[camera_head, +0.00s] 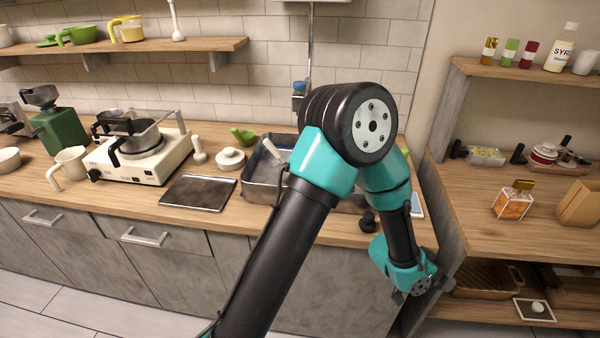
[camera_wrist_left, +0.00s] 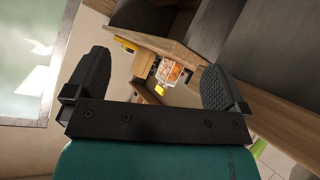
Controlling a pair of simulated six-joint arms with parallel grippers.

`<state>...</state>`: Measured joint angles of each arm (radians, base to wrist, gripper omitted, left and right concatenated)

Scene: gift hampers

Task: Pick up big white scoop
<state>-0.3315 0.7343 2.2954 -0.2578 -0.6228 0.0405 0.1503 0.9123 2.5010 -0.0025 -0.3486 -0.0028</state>
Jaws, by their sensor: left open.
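A white handle-like piece (camera_head: 272,150) leans out of the grey metal bin (camera_head: 258,196) on the counter; it may be the big white scoop, but the bin's inside is mostly hidden by my arm. My left arm crosses in front of the bin and bends down to the right. My left gripper (camera_head: 422,290) hangs low by the counter's right end, away from the bin. In the left wrist view, its two black fingers are wide apart with nothing between them (camera_wrist_left: 157,66). My right gripper is not in view.
A dark flat tray (camera_head: 198,193), a white lidded pot (camera_head: 230,158) and a cream cooker (camera_head: 140,158) stand left of the bin. A small black knob-shaped object (camera_head: 369,221) is near the front edge.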

